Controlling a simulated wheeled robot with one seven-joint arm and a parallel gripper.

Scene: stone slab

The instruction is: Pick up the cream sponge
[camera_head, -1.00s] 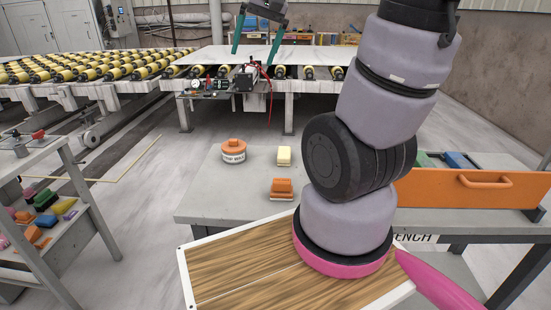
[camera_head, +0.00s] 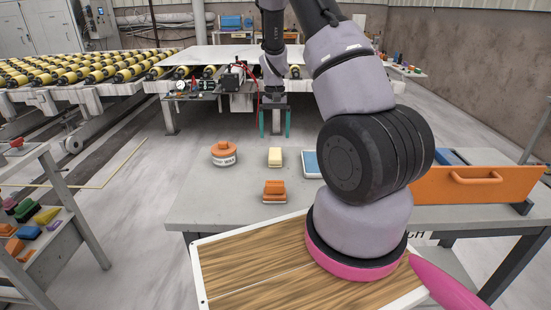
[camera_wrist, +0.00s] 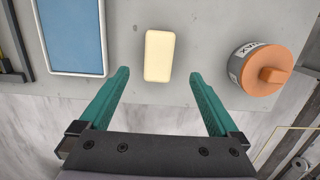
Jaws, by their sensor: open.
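The cream sponge (camera_head: 275,157) is a small pale yellow block lying on the grey bench top (camera_head: 240,195), near its far edge. In the wrist view the cream sponge (camera_wrist: 159,56) lies ahead of my gripper, in line with the gap between the fingers. My gripper (camera_head: 274,124) points down with two teal fingers, open and empty, and appears above and beyond the sponge in the head view. The gripper also shows in the wrist view (camera_wrist: 159,74), with its fingers spread wider than the sponge and not touching it.
An orange-lidded wax tin (camera_head: 224,153) stands left of the sponge. An orange block (camera_head: 275,190) sits nearer on the bench. A blue-faced tray (camera_head: 311,163) lies just right of the sponge, partly behind my arm. An orange-fronted box (camera_head: 460,184) stands at the right.

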